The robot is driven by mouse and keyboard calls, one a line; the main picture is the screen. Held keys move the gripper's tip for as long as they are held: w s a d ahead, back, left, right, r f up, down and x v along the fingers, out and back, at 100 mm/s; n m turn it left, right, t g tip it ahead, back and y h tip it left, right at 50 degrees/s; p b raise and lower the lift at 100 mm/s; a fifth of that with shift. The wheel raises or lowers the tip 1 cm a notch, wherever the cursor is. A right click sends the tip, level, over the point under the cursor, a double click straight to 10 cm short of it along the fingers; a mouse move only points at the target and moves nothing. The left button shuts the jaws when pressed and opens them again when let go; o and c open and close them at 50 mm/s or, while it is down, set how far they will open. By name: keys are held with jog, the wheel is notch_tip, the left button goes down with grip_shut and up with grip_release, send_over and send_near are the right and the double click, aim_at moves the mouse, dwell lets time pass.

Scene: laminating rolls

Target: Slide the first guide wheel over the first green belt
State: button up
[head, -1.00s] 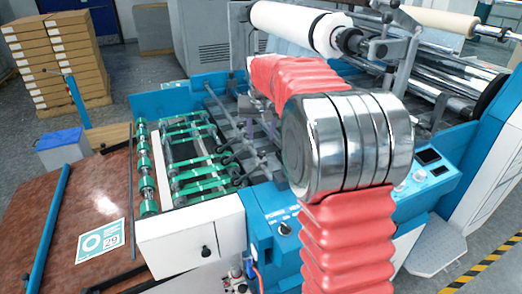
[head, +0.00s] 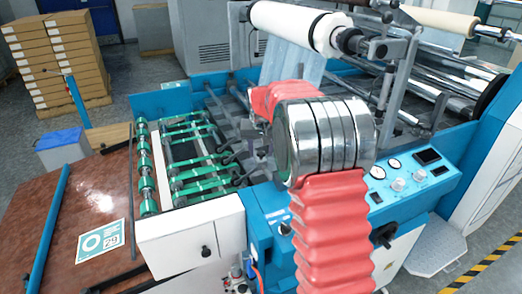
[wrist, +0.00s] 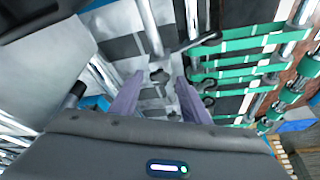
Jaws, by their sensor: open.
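Several green belts (head: 195,165) run side by side across rollers at the feed end of the machine. They also show at the right of the wrist view (wrist: 238,72). Small black guide wheels on arms (head: 238,181) sit near the belts' right ends. In the head view my arm partly hides the gripper.
A white film roll (head: 295,25) hangs above the machine. A control panel (head: 405,180) is right of my arm. A white box (head: 190,235) stands at the front, and a brown table (head: 95,200) is at the left. Metal bars cross the space under my gripper.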

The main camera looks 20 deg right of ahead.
jog(key=shift+c, duration=0.3)
grip_shut()
jog(key=shift+a, duration=0.1)
